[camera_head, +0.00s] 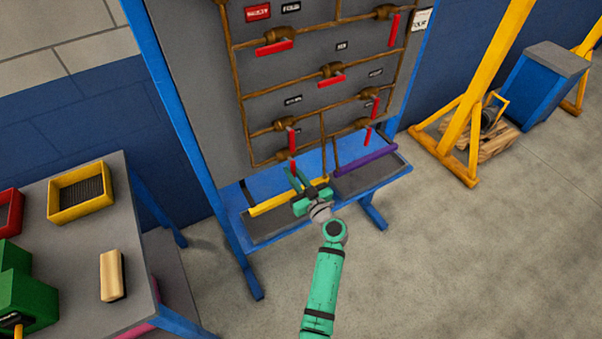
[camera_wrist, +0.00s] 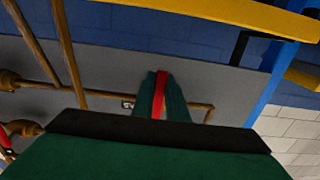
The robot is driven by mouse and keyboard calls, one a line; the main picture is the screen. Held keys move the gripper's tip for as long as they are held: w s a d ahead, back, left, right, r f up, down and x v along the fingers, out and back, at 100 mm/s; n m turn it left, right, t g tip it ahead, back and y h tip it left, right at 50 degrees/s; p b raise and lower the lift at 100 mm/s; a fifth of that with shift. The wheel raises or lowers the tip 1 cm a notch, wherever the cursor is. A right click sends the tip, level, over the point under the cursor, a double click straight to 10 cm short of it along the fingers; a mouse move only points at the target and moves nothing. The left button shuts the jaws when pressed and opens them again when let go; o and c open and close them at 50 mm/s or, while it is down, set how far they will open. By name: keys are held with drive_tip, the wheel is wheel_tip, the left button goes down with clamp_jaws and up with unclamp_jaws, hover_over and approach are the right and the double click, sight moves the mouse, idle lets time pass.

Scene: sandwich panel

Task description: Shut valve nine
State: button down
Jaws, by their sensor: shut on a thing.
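My gripper (camera_head: 296,178) is at the lower left of the grey pipe panel (camera_head: 315,103). Its green fingers (camera_wrist: 161,97) are shut on a red valve handle (camera_head: 292,166), which also shows between them in the wrist view (camera_wrist: 160,94). The handle sits at the lowest pipe run and points down in the head view. The fingers hide much of it, and its valve body is not clear. A small label (camera_wrist: 128,104) beside the fingers is partly covered, so I cannot read its number. Another red handle (camera_head: 292,138) hangs just above.
Several brown-bodied valves with red handles fill the panel, including one at the lower right (camera_head: 368,135). A yellow bar (camera_head: 288,197) and a purple bar (camera_head: 366,162) lie along the shelf below. A grey workbench (camera_head: 85,245) stands left.

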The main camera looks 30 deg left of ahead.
drive_tip(key=shift+w+d+r, duration=0.1)
drive_tip(key=shift+w+r, duration=0.15)
drive_tip(key=shift+w, duration=0.05)
drive_tip(key=c, duration=1.9)
unclamp_jaws()
drive_tip(key=shift+o, duration=0.7)
drive_tip(key=shift+s+f, duration=0.1)
drive_tip(key=shift+f, duration=0.05)
drive_tip(key=v, duration=1)
drive_tip(key=shift+s+d, duration=0.3)
drive_tip(key=shift+w+f, duration=0.1)
